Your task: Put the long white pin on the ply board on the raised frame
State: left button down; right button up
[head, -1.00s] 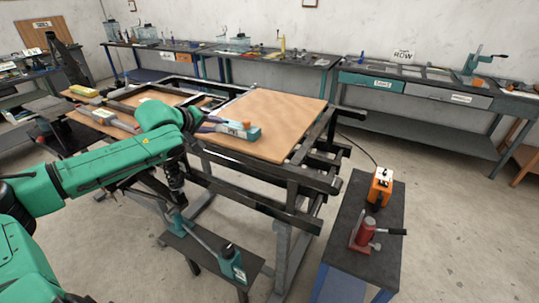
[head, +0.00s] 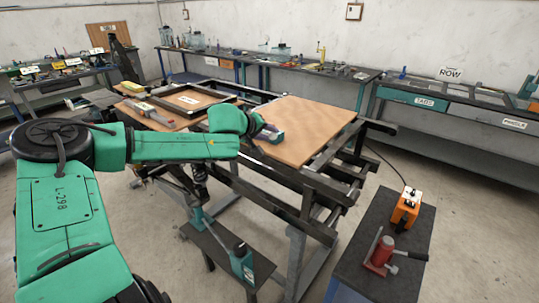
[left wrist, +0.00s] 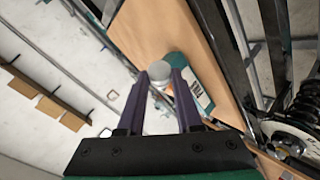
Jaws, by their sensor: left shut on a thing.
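The ply board (head: 312,125) lies flat on the black raised frame (head: 328,190). My left gripper (head: 270,133) is over the board's near-left part. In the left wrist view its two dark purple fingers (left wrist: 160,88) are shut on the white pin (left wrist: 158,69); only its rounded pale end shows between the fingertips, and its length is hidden. A teal block with a white label (left wrist: 190,78) is on the board just beyond the fingers; in the head view the gripper mostly covers it. My right gripper is not in view.
A dark bench with an orange box (head: 406,208) and a red jack (head: 381,254) stands at the right front. A low bench with a teal jack (head: 242,262) is in front of the frame. The board's right and far parts are clear.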

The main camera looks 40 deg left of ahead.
pick_arm(q)
notch_tip(320, 180, down, 6)
jog(key=shift+r+b, duration=0.1)
jog(key=shift+b, duration=0.55)
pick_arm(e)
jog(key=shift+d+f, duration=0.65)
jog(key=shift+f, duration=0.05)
pick_arm(q)
jog(key=shift+d, duration=0.1)
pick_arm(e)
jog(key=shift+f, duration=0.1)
pick_arm(q)
jog(key=shift+d+f+b, duration=0.1)
jog(key=shift+f+b, duration=0.2)
jog(key=shift+b, duration=0.2)
jog(key=c, duration=1)
grip_release()
jog(key=shift+f, duration=0.1)
jog(key=o, duration=0.4)
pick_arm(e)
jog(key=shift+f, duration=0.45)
